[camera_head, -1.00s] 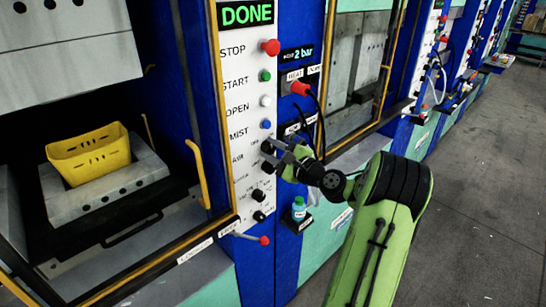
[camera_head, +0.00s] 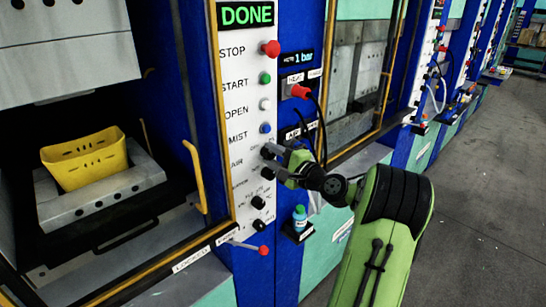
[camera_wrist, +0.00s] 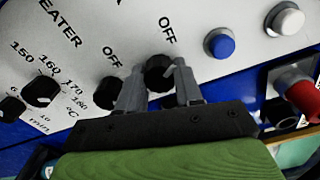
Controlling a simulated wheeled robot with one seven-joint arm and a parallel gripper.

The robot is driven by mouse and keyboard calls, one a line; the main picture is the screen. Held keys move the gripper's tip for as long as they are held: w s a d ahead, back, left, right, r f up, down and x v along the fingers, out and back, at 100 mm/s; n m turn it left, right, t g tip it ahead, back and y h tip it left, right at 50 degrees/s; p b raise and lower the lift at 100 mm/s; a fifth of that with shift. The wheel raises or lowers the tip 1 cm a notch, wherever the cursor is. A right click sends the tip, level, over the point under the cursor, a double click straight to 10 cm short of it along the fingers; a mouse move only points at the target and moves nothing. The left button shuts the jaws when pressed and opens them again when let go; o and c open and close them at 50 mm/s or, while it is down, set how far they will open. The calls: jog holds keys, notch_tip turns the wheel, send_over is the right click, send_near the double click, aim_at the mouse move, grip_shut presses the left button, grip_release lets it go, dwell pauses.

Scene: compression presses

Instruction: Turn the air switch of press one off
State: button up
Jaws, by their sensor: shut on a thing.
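The air switch is a small black knob (camera_head: 266,151) beside the word AIR on the white panel (camera_head: 239,116) of the near press. In the wrist view the same knob (camera_wrist: 158,68) sits between the fingertips, below a printed OFF. A pale mark shows on its face, partly hidden by a finger, so I cannot be sure where it points. My gripper (camera_head: 277,158) is shut on this knob; its two fingers also show in the wrist view (camera_wrist: 159,84). The screen above the panel reads DONE. The small display (camera_head: 297,57) to the right reads 1 bar.
Red, green, white and blue (camera_head: 265,128) buttons line the panel above the knob. Another black knob (camera_wrist: 110,92) is close by on the heater side. A red-tipped lever (camera_head: 263,250) and a bottle (camera_head: 299,218) are below. A yellow bin (camera_head: 85,160) sits inside the open press.

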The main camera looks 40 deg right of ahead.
jog(key=o, duration=1)
jog(key=s, duration=0.8)
jog(key=s+b, duration=0.1)
jog(key=s, duration=0.6)
jog(key=shift+s+d, duration=0.2)
jog(key=shift+s, duration=0.2)
